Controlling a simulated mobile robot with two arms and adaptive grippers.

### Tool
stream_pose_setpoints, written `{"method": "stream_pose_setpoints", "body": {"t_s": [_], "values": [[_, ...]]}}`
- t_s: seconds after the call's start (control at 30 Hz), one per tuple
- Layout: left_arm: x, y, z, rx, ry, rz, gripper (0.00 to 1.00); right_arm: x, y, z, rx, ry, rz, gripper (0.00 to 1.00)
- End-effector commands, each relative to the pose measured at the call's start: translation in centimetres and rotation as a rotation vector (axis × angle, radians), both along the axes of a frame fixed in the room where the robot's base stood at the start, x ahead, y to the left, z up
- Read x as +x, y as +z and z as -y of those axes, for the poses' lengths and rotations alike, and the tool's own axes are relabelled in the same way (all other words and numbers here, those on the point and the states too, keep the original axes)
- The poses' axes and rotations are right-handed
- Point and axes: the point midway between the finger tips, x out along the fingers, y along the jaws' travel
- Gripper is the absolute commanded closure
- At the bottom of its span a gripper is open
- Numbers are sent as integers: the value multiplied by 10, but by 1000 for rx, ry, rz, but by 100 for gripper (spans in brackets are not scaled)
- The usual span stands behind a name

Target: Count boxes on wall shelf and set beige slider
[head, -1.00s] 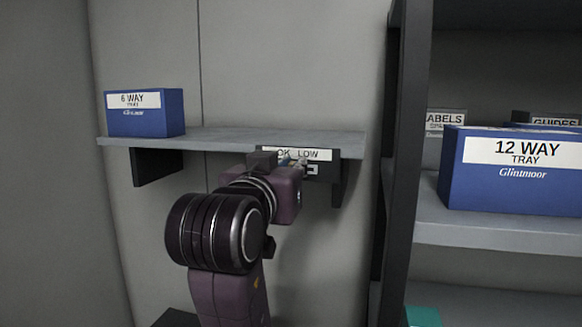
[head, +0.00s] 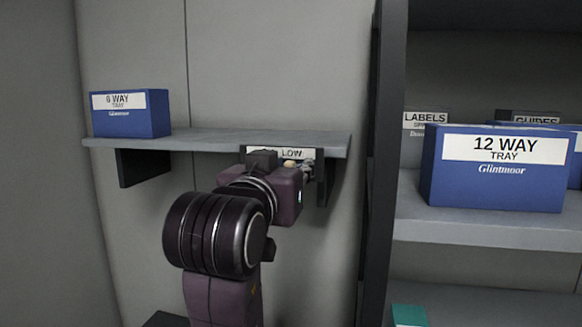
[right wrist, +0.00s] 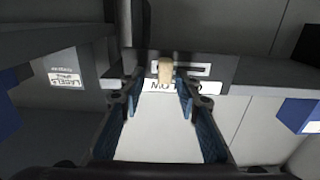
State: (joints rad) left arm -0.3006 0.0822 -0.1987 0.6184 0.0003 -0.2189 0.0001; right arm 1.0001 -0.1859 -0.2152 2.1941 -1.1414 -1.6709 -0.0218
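One blue box marked "6 WAY TRAY" (head: 130,114) stands at the left end of the grey wall shelf (head: 225,140). A dark panel with a white label hangs at the shelf's front right; "LOW" is readable in the head view. The beige slider (right wrist: 165,70) sits in the panel's slot, at the left end of it in the upside-down right wrist view, by "LOW". My right gripper (right wrist: 160,86) is open, its blue-padded fingers on either side of the slider with gaps visible. In the head view my right arm hides most of the panel. My left gripper is out of view.
A dark-framed rack (head: 382,140) stands to the right. It holds a blue "12 WAY TRAY" box (head: 498,190), grey "LABELS" (head: 426,121) and "GUIDES" boxes, and a teal item (head: 408,316) below. The wall shelf's top is bare right of its box.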

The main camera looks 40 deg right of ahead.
Motion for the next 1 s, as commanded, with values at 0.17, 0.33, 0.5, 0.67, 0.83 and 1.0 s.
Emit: {"method": "stream_pose_setpoints", "body": {"t_s": [0.17,0.33,0.5,0.67,0.83,1.0], "values": [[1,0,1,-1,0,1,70,-19,0,-22,3,6,3,70],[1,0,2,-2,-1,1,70,-37,0,-41,3,4,3,70],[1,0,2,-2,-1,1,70,-47,0,-50,3,0,2,70],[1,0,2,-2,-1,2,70,-48,0,-51,3,-1,2,70],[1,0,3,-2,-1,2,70,-48,0,-50,3,-1,2,70],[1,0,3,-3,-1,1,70,-48,0,-50,3,-1,2,70]]}}
